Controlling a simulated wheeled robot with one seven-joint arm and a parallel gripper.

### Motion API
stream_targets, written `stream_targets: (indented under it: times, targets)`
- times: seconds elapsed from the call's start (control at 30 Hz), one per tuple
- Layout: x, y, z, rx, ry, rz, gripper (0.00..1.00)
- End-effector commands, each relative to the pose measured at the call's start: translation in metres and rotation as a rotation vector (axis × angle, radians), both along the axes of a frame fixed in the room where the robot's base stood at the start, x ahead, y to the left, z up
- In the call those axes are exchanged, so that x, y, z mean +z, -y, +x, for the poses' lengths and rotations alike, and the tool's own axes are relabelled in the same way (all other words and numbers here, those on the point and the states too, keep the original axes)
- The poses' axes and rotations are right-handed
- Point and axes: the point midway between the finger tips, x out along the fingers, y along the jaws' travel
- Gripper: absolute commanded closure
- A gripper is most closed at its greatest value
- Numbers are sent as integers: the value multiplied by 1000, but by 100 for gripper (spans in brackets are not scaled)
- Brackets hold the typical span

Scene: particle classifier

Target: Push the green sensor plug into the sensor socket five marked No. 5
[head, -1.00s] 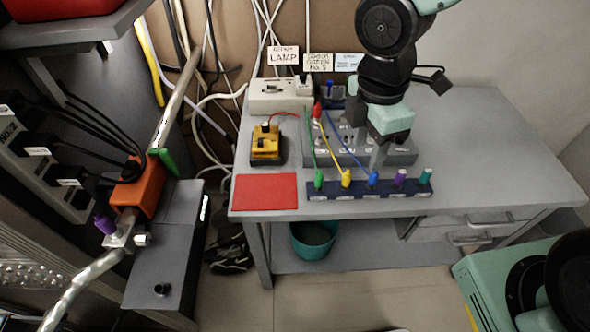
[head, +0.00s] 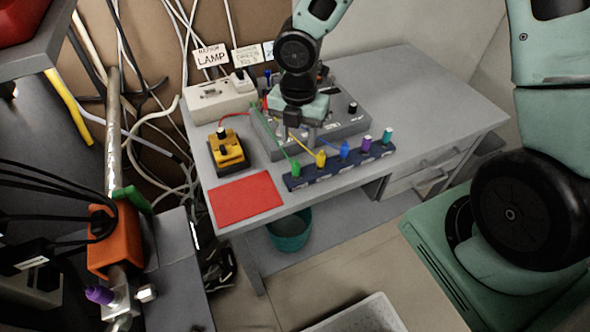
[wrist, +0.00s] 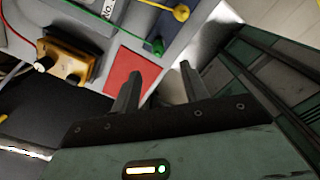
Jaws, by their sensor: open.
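The green sensor plug (head: 296,168) stands in the left end of the dark blue rack (head: 337,173) at the table's front, with a green cable running back from it. It also shows in the wrist view (wrist: 158,46), beyond my fingertips. The grey socket box (head: 350,127) is behind the rack. My arm hides part of its top, and I cannot make out socket No. 5.
A yellow switch box (head: 229,150) and a red mat (head: 246,198) lie left of the rack. Blue (head: 344,150), purple (head: 366,144) and teal (head: 388,134) plugs stand right of the yellow one. The table's right side (head: 440,95) is clear.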

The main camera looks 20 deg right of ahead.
Motion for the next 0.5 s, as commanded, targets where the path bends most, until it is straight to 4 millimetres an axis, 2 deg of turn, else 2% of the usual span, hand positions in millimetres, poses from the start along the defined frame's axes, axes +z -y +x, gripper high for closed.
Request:
stream_targets:
  times: [0.03, 0.2, 0.37, 0.5]
  targets:
    - [-13, -1, -1, 4, -4, -1, 55]
    - [-38, -1, -1, 2, -1, 0, 55]
    - [-47, -1, 0, -1, -1, 1, 55]
    - [-62, -2, 0, 2, -3, -1, 55]
